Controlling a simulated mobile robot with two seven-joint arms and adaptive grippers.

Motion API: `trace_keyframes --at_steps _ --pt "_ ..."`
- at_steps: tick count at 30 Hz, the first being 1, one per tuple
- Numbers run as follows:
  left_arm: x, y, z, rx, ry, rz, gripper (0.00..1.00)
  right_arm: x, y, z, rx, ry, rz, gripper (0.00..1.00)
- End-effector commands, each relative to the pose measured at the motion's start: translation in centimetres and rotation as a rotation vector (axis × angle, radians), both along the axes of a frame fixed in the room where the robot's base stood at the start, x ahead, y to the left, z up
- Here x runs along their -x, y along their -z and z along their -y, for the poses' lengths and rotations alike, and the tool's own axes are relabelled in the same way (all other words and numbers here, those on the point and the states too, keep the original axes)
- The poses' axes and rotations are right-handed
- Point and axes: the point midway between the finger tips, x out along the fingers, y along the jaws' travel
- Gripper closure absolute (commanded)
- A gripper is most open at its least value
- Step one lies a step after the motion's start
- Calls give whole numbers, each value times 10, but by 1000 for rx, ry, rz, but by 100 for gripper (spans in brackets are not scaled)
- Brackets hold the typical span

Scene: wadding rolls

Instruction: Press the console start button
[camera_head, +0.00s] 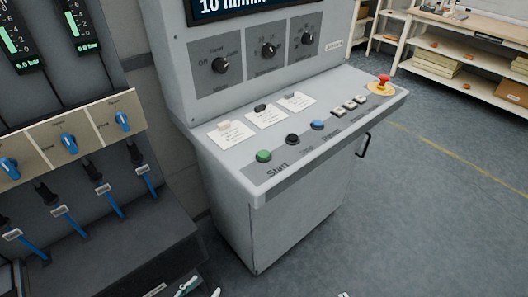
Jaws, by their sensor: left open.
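The green start button (264,156) sits at the near left of the grey console's (290,140) sloped desk, with the label "Start" below it. A black button (292,139) and a blue button (317,125) follow to its right. My left gripper (201,290) shows only by its fingertips at the bottom edge, apart and empty. It is low in the picture, below the start button and clear of the console. A small pale tip (343,295) at the bottom edge may be my right gripper; too little shows to tell its state.
A red emergency knob (383,82) on a yellow base is at the desk's right end. White note cards (230,133) lie behind the buttons. A machine with blue valves (69,144) stands at left. Shelves (450,50) are at back right. The floor (430,220) at right is clear.

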Motion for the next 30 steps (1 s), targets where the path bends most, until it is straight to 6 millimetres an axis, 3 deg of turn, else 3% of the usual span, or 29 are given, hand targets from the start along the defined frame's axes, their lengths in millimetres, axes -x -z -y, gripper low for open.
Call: trace_keyframes --at_steps 1,5,6,30 --pt "0 0 0 0 0 0 63 0 0 0 0 0 0 100" --pt "0 0 0 0 0 0 97 0 0 0 0 0 0 100" --pt "0 0 0 0 0 0 100 0 0 0 0 0 0 100" --pt "0 0 0 0 0 1 100 0 -1 0 -1 0 2 100"
